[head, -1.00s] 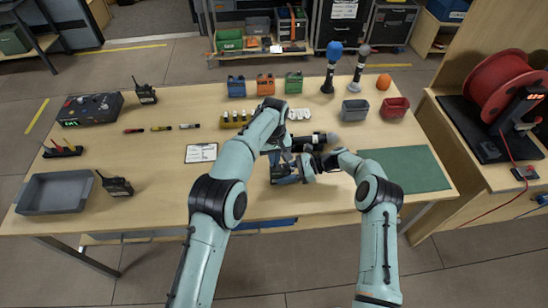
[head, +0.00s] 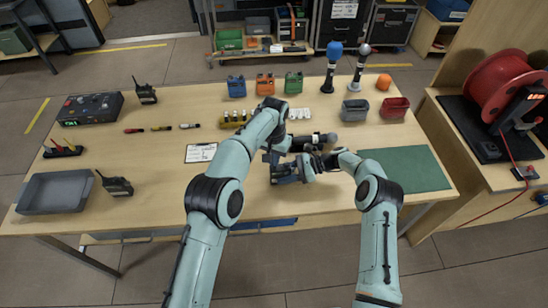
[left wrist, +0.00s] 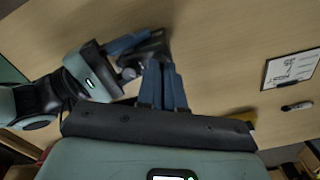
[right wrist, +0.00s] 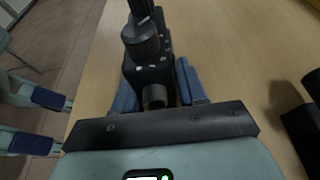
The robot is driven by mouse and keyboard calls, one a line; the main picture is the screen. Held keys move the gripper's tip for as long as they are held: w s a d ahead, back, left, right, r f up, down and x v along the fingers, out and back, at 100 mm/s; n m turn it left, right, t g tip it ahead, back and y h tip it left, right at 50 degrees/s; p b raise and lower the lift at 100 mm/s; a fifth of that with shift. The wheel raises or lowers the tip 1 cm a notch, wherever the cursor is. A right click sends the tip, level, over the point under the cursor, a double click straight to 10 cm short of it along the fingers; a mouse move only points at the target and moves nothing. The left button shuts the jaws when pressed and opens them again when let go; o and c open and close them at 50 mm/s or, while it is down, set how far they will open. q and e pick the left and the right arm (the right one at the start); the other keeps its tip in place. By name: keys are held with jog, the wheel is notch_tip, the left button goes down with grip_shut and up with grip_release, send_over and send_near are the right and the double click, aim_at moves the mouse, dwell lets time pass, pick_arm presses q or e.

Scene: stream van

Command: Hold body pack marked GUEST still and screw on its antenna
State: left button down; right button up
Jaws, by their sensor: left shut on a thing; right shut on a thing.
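A black body pack (right wrist: 152,72) sits between the blue fingers of my right gripper (right wrist: 157,92), with a round grey knob (right wrist: 140,42) and a short stub on it. Any GUEST marking is not readable. My left gripper (left wrist: 162,75) has its blue fingers nearly together on a thin dark part, seemingly the antenna, which the fingers mostly hide. In the head view both grippers, left (head: 280,160) and right (head: 300,170), meet above the table's front middle.
A black microphone (head: 312,140) lies just behind the grippers. A green mat (head: 415,168) is at the right, a white printed sheet (head: 200,153) at the left. A yellow holder (head: 232,119) and coloured pouches stand behind.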

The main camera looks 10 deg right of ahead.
pick_arm(q)
jog(key=shift+m, duration=0.4)
jog(key=m, duration=0.3)
jog(key=shift+m, duration=0.3)
jog(key=m, duration=0.4)
jog(key=c, duration=1.4)
grip_release()
jog(key=shift+o, duration=0.2)
